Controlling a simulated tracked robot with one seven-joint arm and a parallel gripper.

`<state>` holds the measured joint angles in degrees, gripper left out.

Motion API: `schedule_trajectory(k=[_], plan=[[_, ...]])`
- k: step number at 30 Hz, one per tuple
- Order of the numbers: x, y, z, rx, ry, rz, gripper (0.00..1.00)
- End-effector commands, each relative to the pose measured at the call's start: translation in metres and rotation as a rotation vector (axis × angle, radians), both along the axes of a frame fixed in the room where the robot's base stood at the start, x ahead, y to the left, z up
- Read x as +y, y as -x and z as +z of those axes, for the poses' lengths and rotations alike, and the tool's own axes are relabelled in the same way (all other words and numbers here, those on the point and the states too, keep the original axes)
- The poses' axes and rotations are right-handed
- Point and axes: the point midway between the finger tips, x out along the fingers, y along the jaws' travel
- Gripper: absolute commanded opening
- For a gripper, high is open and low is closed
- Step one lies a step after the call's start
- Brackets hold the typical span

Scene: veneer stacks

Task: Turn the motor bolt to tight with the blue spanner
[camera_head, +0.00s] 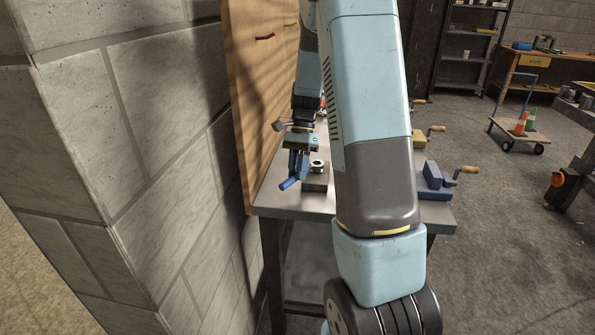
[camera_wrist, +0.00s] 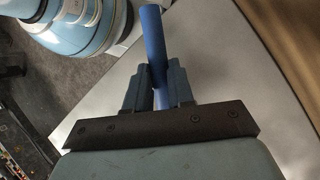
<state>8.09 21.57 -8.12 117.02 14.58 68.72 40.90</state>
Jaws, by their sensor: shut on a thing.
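My gripper (camera_head: 298,163) is over the left part of the grey workbench (camera_head: 268,203), near its front edge. It is shut on the blue spanner (camera_head: 289,183), whose blue handle end sticks out below the fingers toward the lower left. In the wrist view the spanner's blue handle (camera_wrist: 153,40) runs up from between the two fingers (camera_wrist: 157,85). The spanner's head is hidden. A metal bolt or nut (camera_head: 317,166) sits on a dark block just right of my gripper. I cannot tell if the spanner touches it.
A wooden board (camera_head: 246,100) and a block wall (camera_head: 180,130) stand close on the left. A blue vise (camera_head: 434,183) with a wooden handle is on the bench's right side. My arm hides the bench's middle. A cart with cones (camera_head: 521,124) stands on the floor beyond.

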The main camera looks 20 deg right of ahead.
Motion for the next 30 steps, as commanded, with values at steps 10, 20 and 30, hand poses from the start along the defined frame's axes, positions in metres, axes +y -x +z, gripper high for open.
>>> schedule_trajectory(k=[10, 20, 30], plan=[[0.0001, -0.0001, 0.0021, -0.001, 0.000, 0.000, 0.00], [0.0000, -0.0001, 0.0052, 0.000, 0.000, 0.000, 0.00], [0.0000, -0.0002, 0.0072, -0.001, 0.001, 0.000, 0.00]])
